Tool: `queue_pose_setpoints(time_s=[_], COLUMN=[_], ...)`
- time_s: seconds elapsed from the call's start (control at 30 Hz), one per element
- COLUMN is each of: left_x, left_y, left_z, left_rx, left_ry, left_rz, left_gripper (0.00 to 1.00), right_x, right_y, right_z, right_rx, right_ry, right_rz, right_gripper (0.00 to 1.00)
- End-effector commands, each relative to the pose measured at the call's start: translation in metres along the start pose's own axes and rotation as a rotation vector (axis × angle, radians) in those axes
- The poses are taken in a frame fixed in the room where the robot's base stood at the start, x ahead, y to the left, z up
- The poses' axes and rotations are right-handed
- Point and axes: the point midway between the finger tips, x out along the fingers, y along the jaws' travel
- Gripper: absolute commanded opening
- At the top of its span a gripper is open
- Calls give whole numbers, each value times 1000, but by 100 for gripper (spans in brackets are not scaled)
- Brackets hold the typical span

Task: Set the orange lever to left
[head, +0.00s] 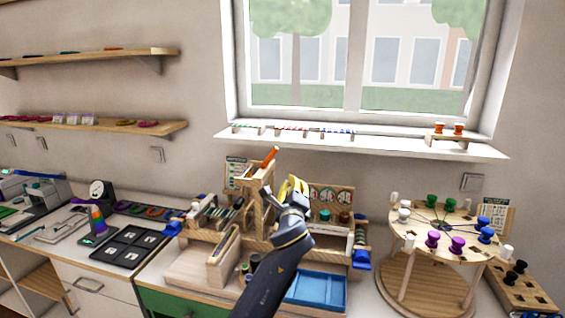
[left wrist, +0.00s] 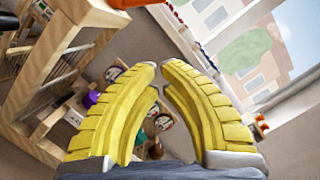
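The orange lever (head: 269,157) sticks up from the top of a wooden block stand (head: 258,180) in the head view. It leans with its upper end to the right. My left gripper (head: 293,185), with yellow fingers, is just right of the lever and slightly lower, apart from it. In the left wrist view, a bit of orange (left wrist: 128,3), likely the lever, shows at the top edge, above the wooden frame. The left gripper's fingers (left wrist: 161,68) have a narrow gap between their tips and hold nothing. My right gripper is in neither view.
A wooden panel with round dials (head: 330,197) stands right of the gripper. A blue tray (head: 318,290) lies in front. A round wooden stand with coloured pegs (head: 445,222) is at the right. The window sill (head: 370,142) runs behind.

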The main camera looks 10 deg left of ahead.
Motion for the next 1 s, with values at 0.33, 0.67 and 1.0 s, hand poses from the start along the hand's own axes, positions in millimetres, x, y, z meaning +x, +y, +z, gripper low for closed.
queue_pose_setpoints(time_s=[0.33,0.67,1.0], left_x=[6,52,101], left_y=[0,0,0], left_z=[0,1,0], left_rx=[-1,-1,0], left_ry=[-1,-1,-1], left_rz=[1,2,2], left_gripper=[0,0,0], right_x=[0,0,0], right_y=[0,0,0], right_z=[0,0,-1], right_rx=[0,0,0], right_ry=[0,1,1], right_rz=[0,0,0], right_gripper=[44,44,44])
